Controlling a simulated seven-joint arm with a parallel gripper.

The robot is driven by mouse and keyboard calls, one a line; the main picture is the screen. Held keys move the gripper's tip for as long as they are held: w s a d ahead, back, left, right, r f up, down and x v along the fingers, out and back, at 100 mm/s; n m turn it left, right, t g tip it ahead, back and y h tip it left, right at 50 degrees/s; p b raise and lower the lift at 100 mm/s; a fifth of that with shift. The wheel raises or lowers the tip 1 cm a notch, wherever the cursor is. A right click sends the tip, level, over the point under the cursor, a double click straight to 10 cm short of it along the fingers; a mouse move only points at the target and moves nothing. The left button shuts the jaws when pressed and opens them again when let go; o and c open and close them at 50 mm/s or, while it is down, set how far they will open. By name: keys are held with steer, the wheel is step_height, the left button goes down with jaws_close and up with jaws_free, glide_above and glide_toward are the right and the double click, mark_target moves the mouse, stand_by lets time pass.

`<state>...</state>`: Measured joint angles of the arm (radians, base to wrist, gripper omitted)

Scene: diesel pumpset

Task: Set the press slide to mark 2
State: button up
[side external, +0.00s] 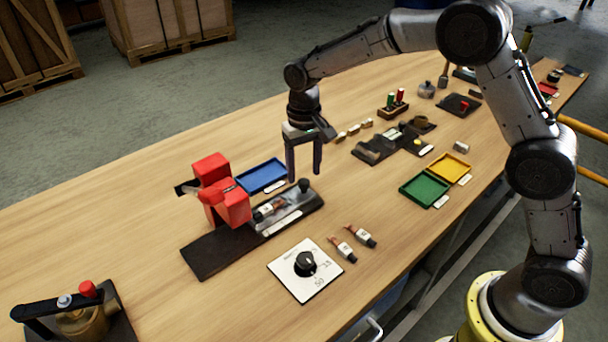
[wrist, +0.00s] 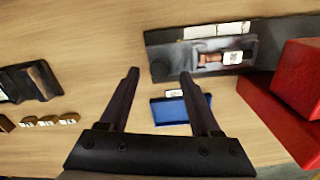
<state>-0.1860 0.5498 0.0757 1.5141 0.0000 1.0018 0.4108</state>
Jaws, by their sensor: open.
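The red press (side external: 220,190) stands on a dark base plate (side external: 213,257). Its grey slide (side external: 286,205) lies on the plate's right part, with a dark round knob (side external: 303,186) at its outer end. An injector-like part with a white tag (side external: 266,209) lies on the slide. A white label strip (side external: 279,222) runs along the plate's front edge; its marks are too small to read. My gripper (side external: 304,174) is open and empty, pointing down above the knob end. In the wrist view, the knob (wrist: 158,70) shows between the fingertips (wrist: 160,73); contact cannot be told.
A blue tray (side external: 262,176) lies behind the press. A white dial plate (side external: 290,283) and two tagged parts (side external: 352,240) lie in front. Green (side external: 424,192) and yellow (side external: 449,168) trays and a dark fixture (side external: 385,147) stand to the right. The table's left rear is clear.

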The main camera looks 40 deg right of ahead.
steer(key=shift+f, duration=1.1)
jaws_close()
stand_by(0.7)
